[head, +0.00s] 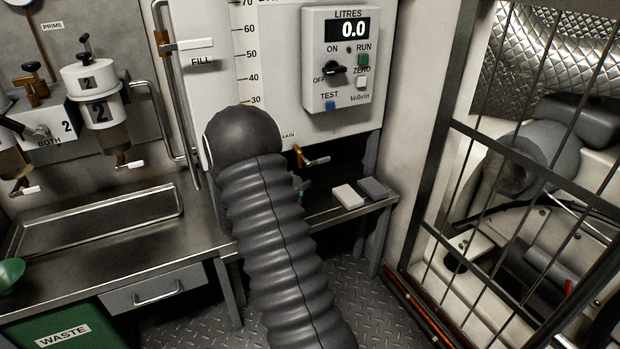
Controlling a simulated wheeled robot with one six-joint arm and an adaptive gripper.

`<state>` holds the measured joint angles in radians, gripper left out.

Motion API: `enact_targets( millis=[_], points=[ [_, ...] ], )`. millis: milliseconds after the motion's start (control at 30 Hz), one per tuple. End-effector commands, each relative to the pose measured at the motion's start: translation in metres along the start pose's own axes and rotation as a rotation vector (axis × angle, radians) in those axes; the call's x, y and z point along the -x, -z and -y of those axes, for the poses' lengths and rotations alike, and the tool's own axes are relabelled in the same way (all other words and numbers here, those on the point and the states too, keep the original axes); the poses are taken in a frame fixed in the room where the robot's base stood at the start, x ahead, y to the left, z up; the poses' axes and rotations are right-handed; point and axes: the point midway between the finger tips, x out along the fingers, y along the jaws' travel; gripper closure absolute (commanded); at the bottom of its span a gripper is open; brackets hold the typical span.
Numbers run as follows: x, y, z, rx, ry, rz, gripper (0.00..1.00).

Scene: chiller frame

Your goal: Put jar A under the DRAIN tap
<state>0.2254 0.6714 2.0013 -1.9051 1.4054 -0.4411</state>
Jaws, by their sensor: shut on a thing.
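The DRAIN tap (314,161), brass with a pale lever end, sticks out below the white panel. Its label is partly covered by my arm, so only its last letters show. My arm in its dark ribbed sleeve crosses the middle of the view. It hides my gripper and whatever is in it. A small dark part with a teal spot shows just past the arm's right edge, below the tap; I cannot tell what it is. No jar marked A can be made out.
A narrow metal shelf (327,222) under the tap carries a white block (348,197) and a grey block (374,188). The meter box (337,60) reads 0.0. At left are a steel bench (60,262) and filter taps. A barred cage (530,170) stands right.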

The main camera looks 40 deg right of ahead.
Motion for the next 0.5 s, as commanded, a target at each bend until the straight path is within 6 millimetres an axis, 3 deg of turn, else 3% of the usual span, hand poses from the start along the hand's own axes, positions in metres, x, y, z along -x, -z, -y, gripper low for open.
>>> enact_targets(
  millis=[233, 433, 500],
  points=[
    [-0.013, -0.001, -0.001, -0.001, -0.005, 0.001, 0.80],
    [-0.043, -0.001, -0.001, 0.000, -0.010, 0.001, 0.80],
    [-0.042, 0.013, -0.001, 0.002, -0.011, 0.000, 0.80]
  ],
)
